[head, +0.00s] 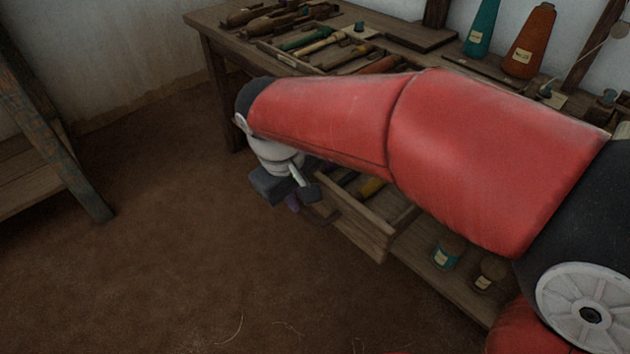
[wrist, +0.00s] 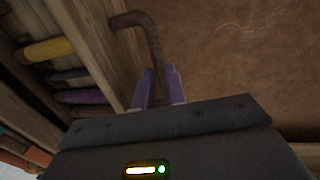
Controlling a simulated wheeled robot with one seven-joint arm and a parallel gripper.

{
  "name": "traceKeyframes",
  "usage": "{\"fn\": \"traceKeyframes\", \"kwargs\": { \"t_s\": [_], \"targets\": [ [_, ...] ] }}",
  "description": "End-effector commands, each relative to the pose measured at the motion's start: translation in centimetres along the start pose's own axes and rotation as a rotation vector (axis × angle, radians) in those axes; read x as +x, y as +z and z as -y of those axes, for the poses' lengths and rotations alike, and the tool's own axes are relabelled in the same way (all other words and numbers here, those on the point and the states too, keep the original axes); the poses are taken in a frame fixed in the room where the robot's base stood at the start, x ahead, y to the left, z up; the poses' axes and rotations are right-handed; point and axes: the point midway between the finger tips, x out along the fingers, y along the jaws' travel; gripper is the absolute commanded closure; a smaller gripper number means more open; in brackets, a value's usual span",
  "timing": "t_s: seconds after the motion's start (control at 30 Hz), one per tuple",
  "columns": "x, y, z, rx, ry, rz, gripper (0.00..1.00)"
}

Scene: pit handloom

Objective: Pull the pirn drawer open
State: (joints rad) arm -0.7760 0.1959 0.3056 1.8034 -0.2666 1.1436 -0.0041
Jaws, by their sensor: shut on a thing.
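The wooden pirn drawer (head: 352,226) stands partly out from under the bench, with a yellow pirn (head: 370,187) showing inside. In the wrist view the drawer's front board (wrist: 92,45) runs along the left, with yellow, dark and purple pirns (wrist: 82,97) behind it. A bent, rusty metal handle (wrist: 150,36) sticks out from the board. My gripper (wrist: 158,78) is shut on this handle with its purple fingers. In the head view my gripper (head: 292,202) is at the drawer's front, and my red arm hides much of the drawer and the handle.
The wooden bench (head: 222,45) carries shuttles, tools and pirns. Teal and orange cones (head: 530,42) stand at its back. A lower shelf (head: 440,280) to the right of the drawer holds two small spools. Bare earthen floor (head: 190,270) lies open before the drawer. A wooden frame stands at far left.

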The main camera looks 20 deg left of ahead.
Motion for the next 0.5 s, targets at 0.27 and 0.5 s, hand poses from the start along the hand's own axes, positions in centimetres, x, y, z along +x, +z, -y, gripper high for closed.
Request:
{"fn": "traceKeyframes", "kwargs": {
  "t_s": [0.27,0.5],
  "targets": [
    [-0.22,0.02,1.12,0.0,0.001,0.002,1.0],
    [-0.22,0.01,1.12,0.0,0.0,0.001,1.0]
  ]
}}
